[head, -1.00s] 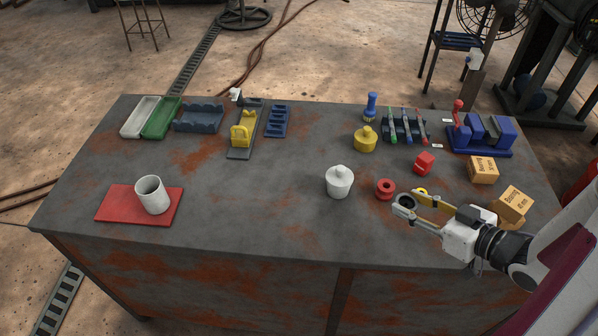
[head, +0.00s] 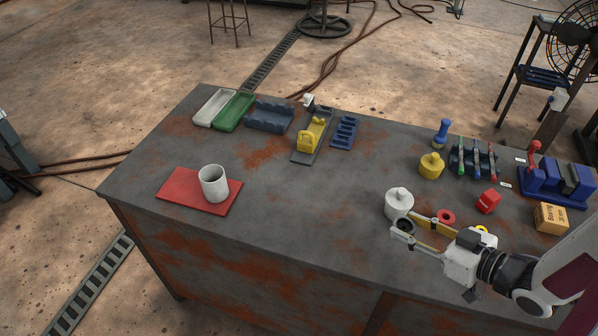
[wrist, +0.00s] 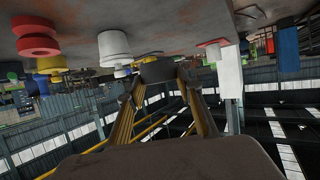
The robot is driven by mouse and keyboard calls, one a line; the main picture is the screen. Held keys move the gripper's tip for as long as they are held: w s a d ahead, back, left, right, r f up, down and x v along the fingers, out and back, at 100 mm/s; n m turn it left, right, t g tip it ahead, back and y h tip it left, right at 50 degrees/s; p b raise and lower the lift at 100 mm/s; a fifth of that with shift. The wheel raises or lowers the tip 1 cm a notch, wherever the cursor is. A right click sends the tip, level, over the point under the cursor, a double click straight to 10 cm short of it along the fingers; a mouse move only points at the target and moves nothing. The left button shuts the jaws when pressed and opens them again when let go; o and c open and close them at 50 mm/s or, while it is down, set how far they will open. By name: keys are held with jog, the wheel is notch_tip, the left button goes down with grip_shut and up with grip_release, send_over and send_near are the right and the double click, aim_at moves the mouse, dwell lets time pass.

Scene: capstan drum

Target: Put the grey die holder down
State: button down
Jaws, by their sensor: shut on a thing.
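The grey die holder (head: 405,225), a small dark round piece, is between the fingertips of my gripper (head: 404,229). My gripper is shut on it at the front of the table, just in front of the white lidded pot (head: 399,203). In the wrist view the die holder (wrist: 157,70) shows between the two yellow-sided fingers of my gripper (wrist: 160,82), close to the table surface. I cannot tell whether it touches the table.
A red mat (head: 178,187) with a white cup (head: 213,184) lies at the left. The table (head: 300,220) between mat and pot is clear.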

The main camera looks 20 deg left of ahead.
jog(key=w+a+f+n+g+y, duration=0.1)
jog(key=w+a+n+g, duration=0.15)
jog(key=a, duration=1.65)
jog(key=w+a+n+g+y, duration=0.1)
jog(key=w+a, duration=0.3)
jog(key=a, duration=1.4)
jog(key=w+a+r+m+t+h, duration=0.1)
jog(key=w+a+r+m+t, duration=0.1)
jog(key=w, duration=0.5)
jog(key=shift+a+r+m+t+h, duration=0.35)
jog(key=shift+a+m+t, duration=0.4)
jog(key=shift+a, duration=0.3)
jog(key=shift+w, duration=0.1)
jog(key=shift+f, duration=3.2)
